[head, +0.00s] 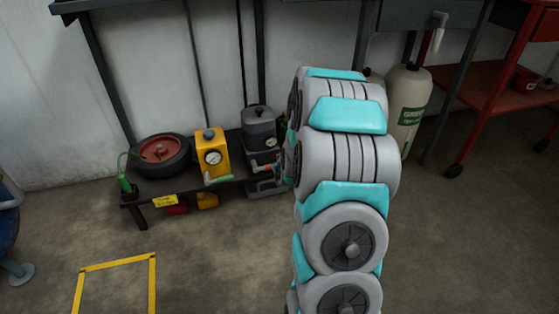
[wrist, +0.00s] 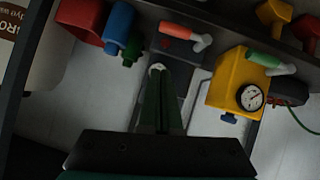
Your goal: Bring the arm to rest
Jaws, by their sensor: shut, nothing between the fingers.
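My gripper (wrist: 160,100) shows in the wrist view as two dark fingers held close together, shut and empty. In the head view my arm, grey with turquoise bands, rises through the middle. Its far end reaches down behind its own links, so the gripper is hidden there. A yellow unit with a round gauge (wrist: 239,85) lies to the right of the fingers in the wrist view. It also stands on a low dark bench (head: 190,187) in the head view, as the yellow unit (head: 210,152).
On the bench are a red-hubbed wheel (head: 160,154) and a dark grey unit (head: 259,128), close to my arm. A cream cylinder (head: 408,100) stands behind right. A red cart (head: 475,100) is farther right. The floor in front is open, with a yellow outline (head: 113,264).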

